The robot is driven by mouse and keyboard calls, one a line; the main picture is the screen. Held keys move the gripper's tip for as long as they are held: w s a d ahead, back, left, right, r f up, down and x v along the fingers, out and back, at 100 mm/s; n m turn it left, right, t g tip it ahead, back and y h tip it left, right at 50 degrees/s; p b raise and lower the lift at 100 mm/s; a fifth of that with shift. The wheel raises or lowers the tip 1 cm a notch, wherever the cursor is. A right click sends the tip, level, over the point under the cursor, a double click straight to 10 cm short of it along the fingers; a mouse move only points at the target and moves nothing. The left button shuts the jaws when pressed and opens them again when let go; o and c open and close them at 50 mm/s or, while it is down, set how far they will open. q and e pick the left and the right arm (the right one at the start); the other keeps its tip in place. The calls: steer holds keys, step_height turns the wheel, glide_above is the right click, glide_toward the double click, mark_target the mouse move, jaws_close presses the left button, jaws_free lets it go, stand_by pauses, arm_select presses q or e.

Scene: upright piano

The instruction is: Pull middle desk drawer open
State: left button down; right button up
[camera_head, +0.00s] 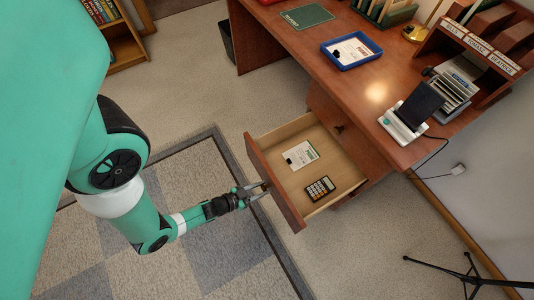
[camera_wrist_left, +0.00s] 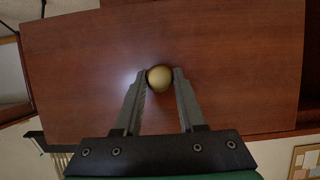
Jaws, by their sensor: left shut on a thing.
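A wooden desk drawer (camera_head: 335,196) stands pulled out from the desk (camera_head: 300,52), its pale inside showing. Another drawer front with a dark knob (camera_head: 338,128) is closed above it; I cannot tell for sure how many drawers lie below. My left gripper (camera_head: 258,190) is at the outer face of the open drawer. In the left wrist view, a round brass knob (camera_wrist_left: 160,78) sits between the tips of my left gripper, shut on it, against the reddish-brown drawer front (camera_wrist_left: 225,65). My right gripper is not in view.
A calculator (camera_head: 320,188) and a paper card (camera_head: 299,155) lie in the open drawer. A blue tray (camera_head: 351,51), a card terminal (camera_head: 405,125) and a letter rack (camera_head: 480,45) are on the desk. A tripod stand (camera_head: 470,275) is at lower right. Carpet in front is clear.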

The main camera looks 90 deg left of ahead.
arm_select(q)
steer(key=shift+s+d, duration=0.15)
steer(key=shift+s, duration=0.15)
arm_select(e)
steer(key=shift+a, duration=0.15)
arm_select(q)
steer(key=c, duration=0.6)
jaws_free()
steer(key=shift+o, duration=0.2)
steer(key=shift+r, duration=0.1)
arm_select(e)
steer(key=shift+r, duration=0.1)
